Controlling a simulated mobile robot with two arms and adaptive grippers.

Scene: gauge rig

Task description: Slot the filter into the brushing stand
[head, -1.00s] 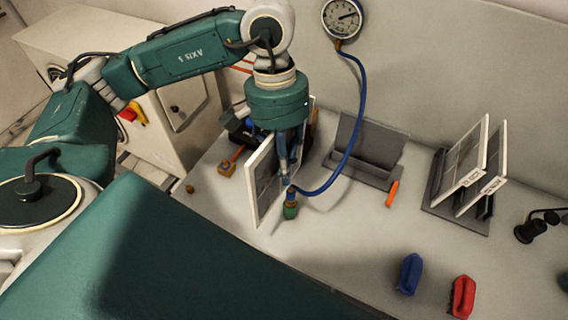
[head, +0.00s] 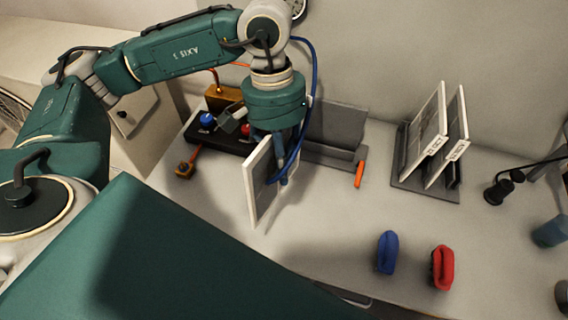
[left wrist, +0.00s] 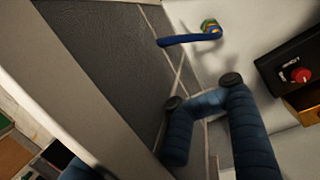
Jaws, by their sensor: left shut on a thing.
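The filter (head: 258,182) is a flat grey panel with a white frame. My left gripper (head: 281,177) is shut on it and holds it upright, left of and in front of the brushing stand. In the left wrist view, the filter's grey face (left wrist: 105,65) fills much of the picture, with the blue fingers (left wrist: 203,100) at its edge. The grey stand I take for the brushing stand (head: 335,130) has a back plate and a low base. It looks empty, and its left part is hidden behind my arm and the hose. My right gripper is not in view.
A rack (head: 415,187) at right holds two white-framed panels. A blue hose (head: 313,85) hangs close by my gripper. An orange-handled tool (head: 359,174) lies by the stand. A blue brush-like item (head: 387,252) and a red one (head: 442,267) stand in front. A dark control box (head: 215,135) is behind left.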

